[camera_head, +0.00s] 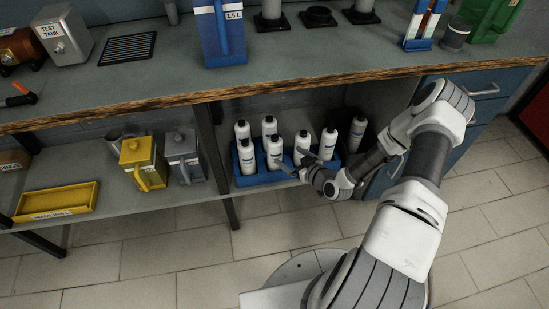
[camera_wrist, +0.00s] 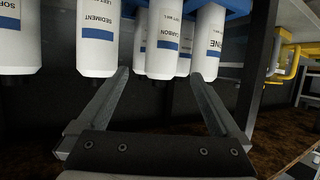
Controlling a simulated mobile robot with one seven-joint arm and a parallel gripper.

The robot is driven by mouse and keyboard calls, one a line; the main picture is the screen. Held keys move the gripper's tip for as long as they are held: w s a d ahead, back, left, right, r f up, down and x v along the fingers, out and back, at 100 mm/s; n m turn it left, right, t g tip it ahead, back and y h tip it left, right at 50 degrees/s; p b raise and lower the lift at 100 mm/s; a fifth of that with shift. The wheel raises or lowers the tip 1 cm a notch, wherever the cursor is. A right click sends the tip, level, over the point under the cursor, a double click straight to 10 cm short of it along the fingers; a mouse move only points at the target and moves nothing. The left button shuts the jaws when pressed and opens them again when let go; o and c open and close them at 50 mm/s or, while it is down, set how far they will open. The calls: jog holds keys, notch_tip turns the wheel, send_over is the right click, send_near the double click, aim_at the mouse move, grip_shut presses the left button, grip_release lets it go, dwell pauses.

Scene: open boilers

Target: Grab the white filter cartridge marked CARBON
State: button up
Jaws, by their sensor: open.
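The view looks upside down, so the cartridges seem to hang from the top. My gripper (camera_wrist: 158,74) is open, one finger on each side of the CARBON cartridge's near end; I cannot tell whether either touches it. In the head view my gripper (camera_head: 287,167) reaches into the blue crate (camera_head: 262,179) of white cartridges on the lower shelf. The labels there are too small to read.
A cartridge marked SEDIMENT (camera_wrist: 98,38) stands left of CARBON, and one ending in NE (camera_wrist: 208,40) stands close on the right. Others are partly hidden behind. The worktop edge (camera_head: 270,88) overhangs the shelf. A yellow jug (camera_head: 143,163) stands left of the crate.

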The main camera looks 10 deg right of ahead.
aim_at(275, 155)
jog(key=b+x, duration=0.2)
jog(key=x, duration=0.8)
jog(key=shift+w+a+b, duration=0.1)
jog(key=shift+a+b, duration=0.05)
jog(key=shift+b, duration=0.2)
grip_shut()
